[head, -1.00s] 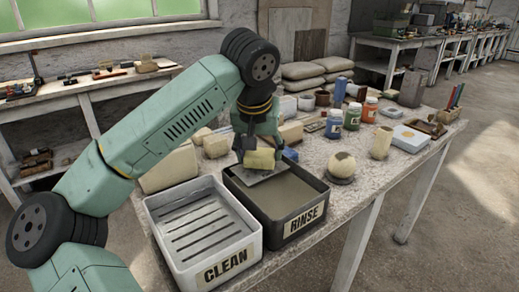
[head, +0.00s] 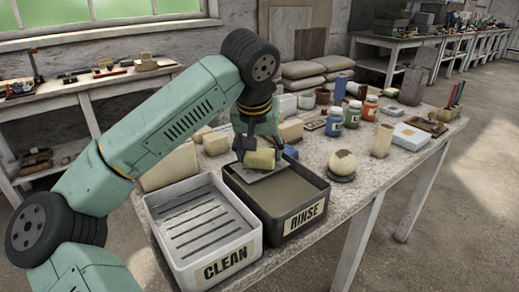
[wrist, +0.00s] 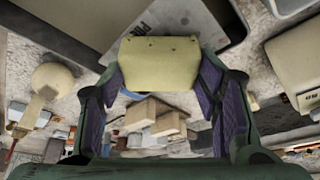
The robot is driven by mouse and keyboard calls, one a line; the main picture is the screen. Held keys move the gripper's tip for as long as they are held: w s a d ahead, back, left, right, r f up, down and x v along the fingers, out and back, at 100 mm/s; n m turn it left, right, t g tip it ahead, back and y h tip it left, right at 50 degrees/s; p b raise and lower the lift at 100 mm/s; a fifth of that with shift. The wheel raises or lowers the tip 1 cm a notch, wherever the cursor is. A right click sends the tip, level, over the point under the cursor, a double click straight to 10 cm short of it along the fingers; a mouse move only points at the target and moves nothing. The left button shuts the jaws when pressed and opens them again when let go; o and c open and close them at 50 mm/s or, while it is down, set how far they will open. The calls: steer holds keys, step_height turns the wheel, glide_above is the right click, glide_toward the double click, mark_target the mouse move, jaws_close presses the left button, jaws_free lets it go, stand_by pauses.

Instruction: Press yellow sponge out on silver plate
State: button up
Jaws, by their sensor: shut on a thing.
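The yellow sponge (head: 260,159) is held between the fingers of my gripper (head: 258,150). It also shows in the wrist view (wrist: 160,62), with a purple-padded finger on each side. The silver plate (head: 272,175) lies at the back end of the dark RINSE tub (head: 303,222), under the sponge. In the wrist view the plate (wrist: 205,22) shows behind the sponge, with part of some lettering. I cannot tell whether the sponge touches the plate. The sponge and gripper hide part of the plate.
The white CLEAN tub (head: 222,262) with a slotted floor stands left of the RINSE tub. A plaster sphere (head: 342,163) on a dark stand, a pale cylinder (head: 381,141) and paint jars (head: 334,122) stand to the right. Pale blocks (head: 170,168) sit behind the tubs.

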steer(key=shift+f+b, duration=0.5)
steer(key=shift+f, duration=0.3)
stand_by(1.5)
steer(key=shift+r, duration=0.1)
steer(key=shift+r+p, duration=2.75)
steer(key=shift+r, duration=0.75)
